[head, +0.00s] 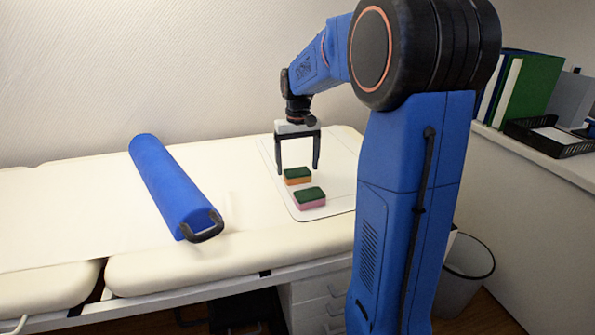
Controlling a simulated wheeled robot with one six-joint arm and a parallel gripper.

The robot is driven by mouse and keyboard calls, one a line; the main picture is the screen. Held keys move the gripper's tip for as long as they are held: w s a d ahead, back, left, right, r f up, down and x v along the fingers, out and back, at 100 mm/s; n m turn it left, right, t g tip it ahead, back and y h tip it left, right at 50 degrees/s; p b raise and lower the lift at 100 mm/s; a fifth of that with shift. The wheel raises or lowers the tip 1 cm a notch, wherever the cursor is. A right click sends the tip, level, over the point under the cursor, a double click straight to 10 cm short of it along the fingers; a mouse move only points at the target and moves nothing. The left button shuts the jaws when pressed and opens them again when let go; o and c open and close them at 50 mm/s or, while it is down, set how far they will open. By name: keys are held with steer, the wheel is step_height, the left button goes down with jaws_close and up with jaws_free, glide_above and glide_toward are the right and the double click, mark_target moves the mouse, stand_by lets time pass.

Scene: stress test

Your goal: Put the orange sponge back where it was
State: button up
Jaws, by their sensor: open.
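The orange sponge (298,181) has a dark green top and lies flat on a pale mat (322,211) on the white padded couch. A pink sponge (310,204), also with a green top, lies on the mat a little nearer, apart from the orange one. My gripper (296,171) points down with its two fingers spread. It is open and empty, with its fingertips close around or just above the orange sponge; I cannot tell the exact height or whether they touch it.
A long blue bolster (172,184) with a black handle lies on the couch to the left. At right, a shelf holds folders (528,90) and a black tray (550,137). A waste bin (468,262) stands on the floor. The couch between bolster and mat is clear.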

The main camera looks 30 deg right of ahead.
mark_target(297, 173)
step_height(297, 173, up, 9)
steer(key=shift+r, duration=0.2)
steer(key=s+a+f+n+t, duration=0.1)
steer(key=s+a+f, duration=0.2)
steer(key=s, duration=0.7)
steer(key=s+a+f+n+t, duration=0.1)
steer(key=s+a+f+t, duration=0.1)
steer(key=s+a+f, duration=0.2)
steer(key=s+a+f+n+t, duration=0.1)
steer(key=s+a+f, duration=0.2)
steer(key=s+a, duration=0.5)
steer(key=s, duration=0.8)
steer(key=shift+a+f+t, duration=0.2)
steer(key=shift+a+t, duration=0.2)
